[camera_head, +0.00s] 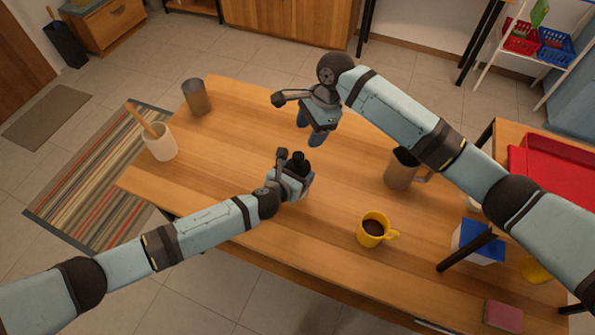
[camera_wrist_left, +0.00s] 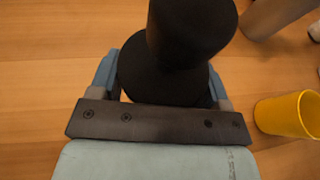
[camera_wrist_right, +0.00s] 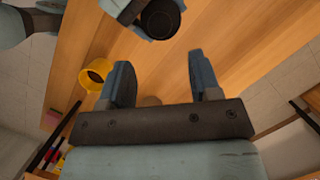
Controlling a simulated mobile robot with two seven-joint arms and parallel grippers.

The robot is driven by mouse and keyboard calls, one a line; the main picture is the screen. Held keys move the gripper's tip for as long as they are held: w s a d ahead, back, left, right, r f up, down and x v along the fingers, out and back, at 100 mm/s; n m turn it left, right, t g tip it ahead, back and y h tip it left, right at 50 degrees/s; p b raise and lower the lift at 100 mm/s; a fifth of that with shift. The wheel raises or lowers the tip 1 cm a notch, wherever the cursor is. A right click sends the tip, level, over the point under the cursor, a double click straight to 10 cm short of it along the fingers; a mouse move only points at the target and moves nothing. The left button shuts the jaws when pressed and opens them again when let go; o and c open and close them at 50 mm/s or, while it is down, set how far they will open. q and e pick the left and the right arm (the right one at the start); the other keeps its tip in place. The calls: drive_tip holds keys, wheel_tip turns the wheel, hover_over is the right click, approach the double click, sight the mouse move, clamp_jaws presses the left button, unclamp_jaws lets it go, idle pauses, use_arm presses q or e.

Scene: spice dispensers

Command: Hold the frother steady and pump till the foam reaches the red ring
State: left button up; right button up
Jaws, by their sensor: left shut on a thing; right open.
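The frother (camera_head: 298,163) stands on the wooden table, with its black lid and knob on top. Its black knob also shows large in the left wrist view (camera_wrist_left: 190,35) and at the top of the right wrist view (camera_wrist_right: 160,18). My left gripper (camera_head: 294,183) is shut around the frother's body below the lid. My right gripper (camera_head: 311,130) is open and empty, above the table and to the upper right of the frother; its spread fingers show in the right wrist view (camera_wrist_right: 158,75). The frother's lower body is mostly hidden. I see no red ring or foam.
A yellow cup with dark liquid (camera_head: 371,231) stands right of the frother. A grey-brown pitcher (camera_head: 401,170) stands behind it. A white utensil holder (camera_head: 160,143) and a grey tumbler (camera_head: 196,97) are at the left. A blue-and-white box (camera_head: 477,243) and pink sponge (camera_head: 503,316) are at the right.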

sight(300, 154)
drive_tip(key=shift+m, duration=0.3)
drive_tip(key=shift+x, duration=5)
drive_tip(key=shift+c, duration=0.4)
drive_tip(key=c, duration=0.7)
